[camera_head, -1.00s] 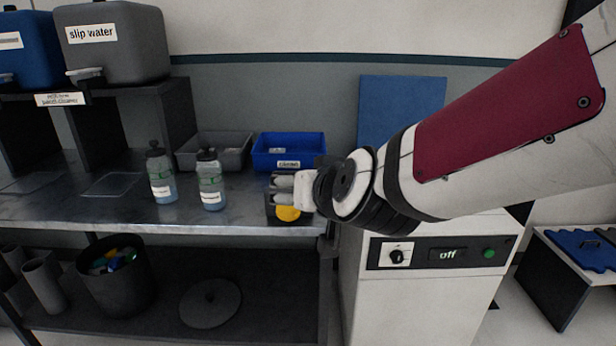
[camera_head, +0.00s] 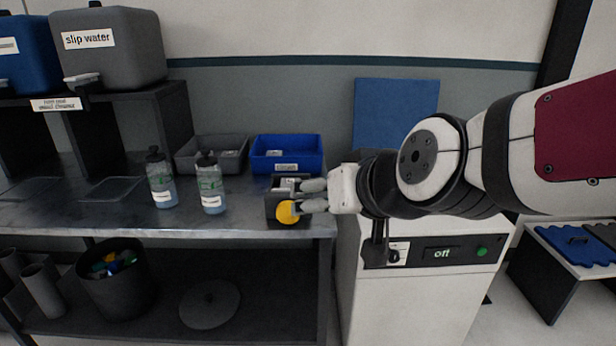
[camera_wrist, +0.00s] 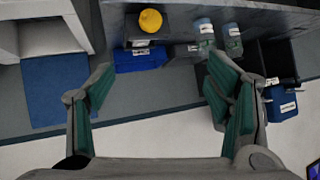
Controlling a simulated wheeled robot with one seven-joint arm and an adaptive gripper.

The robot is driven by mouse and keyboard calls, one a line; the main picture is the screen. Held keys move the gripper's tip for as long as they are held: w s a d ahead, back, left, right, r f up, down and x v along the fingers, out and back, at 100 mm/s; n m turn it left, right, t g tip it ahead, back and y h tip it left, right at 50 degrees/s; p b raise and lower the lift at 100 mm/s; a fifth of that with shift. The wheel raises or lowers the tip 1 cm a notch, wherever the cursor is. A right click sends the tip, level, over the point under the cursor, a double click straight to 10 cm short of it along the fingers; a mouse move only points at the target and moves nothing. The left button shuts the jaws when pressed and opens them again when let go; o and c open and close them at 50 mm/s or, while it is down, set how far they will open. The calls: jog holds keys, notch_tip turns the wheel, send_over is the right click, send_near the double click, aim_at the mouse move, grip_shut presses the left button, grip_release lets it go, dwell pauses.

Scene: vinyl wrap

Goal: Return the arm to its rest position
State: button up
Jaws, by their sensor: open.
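My gripper (camera_head: 314,195) is at the right end of the metal bench in the head view, its fingers pointing left. It overlaps a small dark box with a yellow round thing (camera_head: 288,212) at its front; the head view does not settle whether they touch. In the wrist view the fingers (camera_wrist: 160,95) are spread wide with nothing between them. The yellow thing (camera_wrist: 150,20) shows there well beyond the fingertips, so the gripper appears empty and apart from it. My arm reaches in from the right, in front of the white machine.
A grey bin (camera_head: 212,153) and a blue bin (camera_head: 287,154) sit behind. The white machine (camera_head: 420,300), its display reading "off", stands below my arm. A blue panel (camera_head: 395,112) is on the wall.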

jog(key=s+d+f+m+g+h, duration=0.1)
jog(key=s+d+f+g+h, duration=0.15)
jog(key=s+d+g, duration=0.7)
jog(key=s+d+f+m+t+h, duration=0.1)
jog(key=s+d+f+h, duration=0.2)
jog(key=s, duration=1.4)
notch_tip(320, 180, up, 17)
jog(key=d+t+y+p, duration=0.1)
jog(key=t+p, duration=0.1)
jog(key=p, duration=1.3)
jog(key=shift+w+f+p, duration=0.15)
jog(key=shift+w+p, duration=0.15)
jog(key=shift+w, duration=0.05)
jog(key=shift+d+t+y, duration=0.1)
jog(key=shift+t+y, duration=0.15)
